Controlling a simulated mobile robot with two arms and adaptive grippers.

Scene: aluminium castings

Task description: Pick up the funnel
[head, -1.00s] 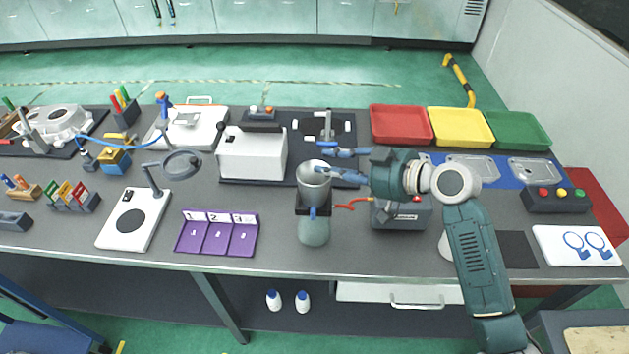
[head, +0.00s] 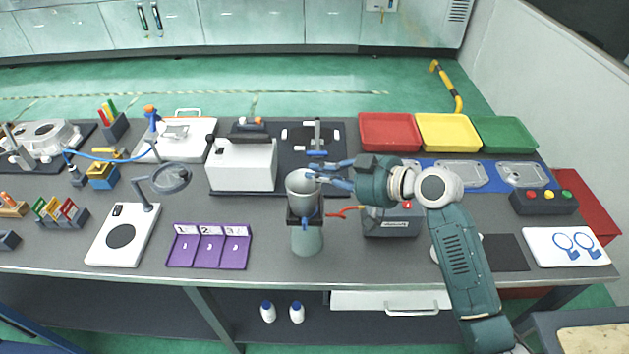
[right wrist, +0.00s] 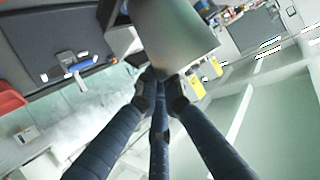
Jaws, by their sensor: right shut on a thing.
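The funnel (head: 302,184) is a grey metal cup shape with a wide open top. It sits over a dark holder (head: 305,216) that stands above a pale green jar (head: 307,241) near the table's front middle. My right gripper (head: 322,177) reaches in from the right and is shut on the funnel near its rim. In the right wrist view the funnel's grey wall (right wrist: 178,32) is large at the top, and the dark fingers (right wrist: 160,85) meet at its lower edge. The funnel's lower end is hidden by the holder. My left gripper is not in view.
A grey box (head: 392,222) with a red cable stands just right of the holder. A white box (head: 243,165) is behind to the left. A purple numbered tray (head: 208,262) lies at left. Red (head: 390,133), yellow and green bins line the back right.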

